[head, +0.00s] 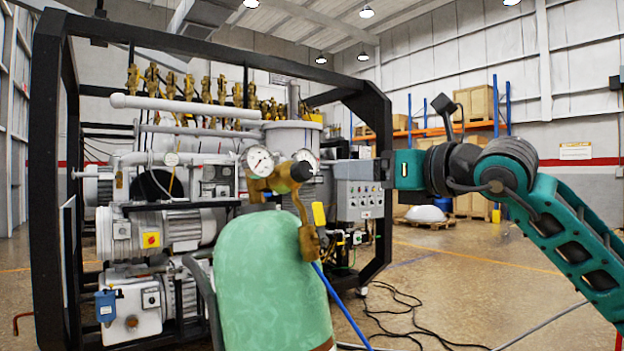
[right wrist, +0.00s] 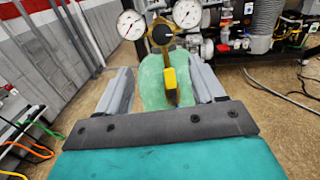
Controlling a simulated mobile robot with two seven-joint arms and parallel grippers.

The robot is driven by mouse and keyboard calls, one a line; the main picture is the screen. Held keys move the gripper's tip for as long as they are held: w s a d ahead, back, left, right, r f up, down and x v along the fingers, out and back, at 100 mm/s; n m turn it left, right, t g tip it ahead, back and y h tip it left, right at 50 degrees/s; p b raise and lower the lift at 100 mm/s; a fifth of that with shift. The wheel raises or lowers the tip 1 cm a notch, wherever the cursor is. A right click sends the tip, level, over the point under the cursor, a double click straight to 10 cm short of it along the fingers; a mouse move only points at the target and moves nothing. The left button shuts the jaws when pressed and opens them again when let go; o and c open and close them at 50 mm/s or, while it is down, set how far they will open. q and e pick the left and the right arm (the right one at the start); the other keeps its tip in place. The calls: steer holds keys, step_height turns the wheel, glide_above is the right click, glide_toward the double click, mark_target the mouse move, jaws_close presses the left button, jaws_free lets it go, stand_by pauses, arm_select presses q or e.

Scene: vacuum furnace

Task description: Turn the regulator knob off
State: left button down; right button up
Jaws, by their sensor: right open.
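A pale green gas cylinder (head: 272,280) stands upright in front. On it sits a brass regulator (head: 276,183) with two round white gauges. The dark regulator knob (head: 302,171) faces right, toward my right gripper (head: 345,168). In the right wrist view the knob (right wrist: 163,37) lies ahead of my right gripper (right wrist: 160,70), roughly centred between its grey fingers. The fingers are apart, with nothing held and a gap to the knob. A yellow tag (right wrist: 169,78) hangs below the knob. My left gripper is not in view.
The black-framed vacuum furnace (head: 374,110) with pumps and pipes stands behind the cylinder. A grey control box (head: 360,200) lies behind my right gripper. A blue hose (head: 340,305) runs down from the regulator, and black cables (head: 415,325) lie on the floor. The right-hand floor is fairly open.

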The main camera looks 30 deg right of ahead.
steer(key=p, duration=0.2)
glide_toward(307, 171)
steer(key=p+x, duration=0.1)
steer(key=x, duration=0.6)
steer(key=shift+w+a+r+p, duration=0.15)
steer(key=shift+w+p, duration=0.15)
steer(key=shift+w, duration=0.05)
steer(key=shift+w+a, duration=0.1)
steer(key=shift+w, duration=0.3)
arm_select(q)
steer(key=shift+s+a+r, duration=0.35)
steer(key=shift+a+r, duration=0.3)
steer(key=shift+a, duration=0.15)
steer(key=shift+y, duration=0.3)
arm_select(e)
steer(key=c, duration=1.1)
